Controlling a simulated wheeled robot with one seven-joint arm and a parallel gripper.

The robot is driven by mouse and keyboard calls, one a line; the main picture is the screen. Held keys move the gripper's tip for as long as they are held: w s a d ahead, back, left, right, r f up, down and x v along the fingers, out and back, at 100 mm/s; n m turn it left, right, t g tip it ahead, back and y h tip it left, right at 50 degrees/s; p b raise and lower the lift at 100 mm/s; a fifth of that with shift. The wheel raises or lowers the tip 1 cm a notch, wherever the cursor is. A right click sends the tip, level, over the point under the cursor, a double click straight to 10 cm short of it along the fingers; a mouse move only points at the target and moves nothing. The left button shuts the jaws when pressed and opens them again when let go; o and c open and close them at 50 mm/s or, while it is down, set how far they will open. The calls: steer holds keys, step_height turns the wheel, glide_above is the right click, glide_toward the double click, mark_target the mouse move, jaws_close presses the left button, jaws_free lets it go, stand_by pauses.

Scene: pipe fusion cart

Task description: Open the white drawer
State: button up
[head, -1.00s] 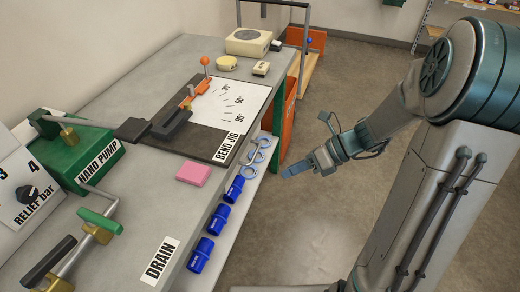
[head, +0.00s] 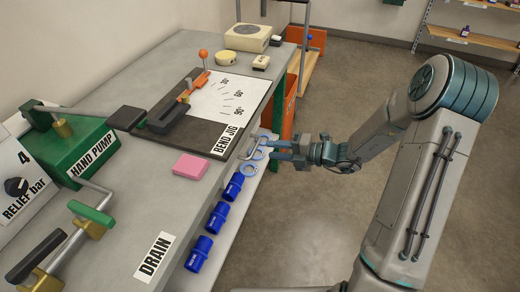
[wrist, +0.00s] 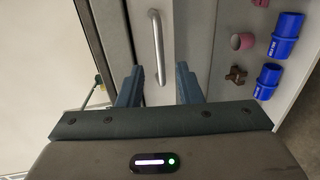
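In the wrist view a pale panel (wrist: 184,22), which looks like the white drawer front, carries a silver bar handle (wrist: 157,47). My gripper (wrist: 158,76) is open, with one finger on each side of the handle's near end. I cannot tell whether either finger touches it.
Blue cylinders (head: 216,217) stand along the bench's right side; similar blue ones (wrist: 285,36) show in the wrist view. The bench top holds a bend jig board (head: 205,140), a pink block (head: 190,166) and a green hand pump (head: 75,145). The floor on the right is clear.

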steer(key=x, duration=0.5)
steer(key=shift+a, duration=0.2)
jaws_close()
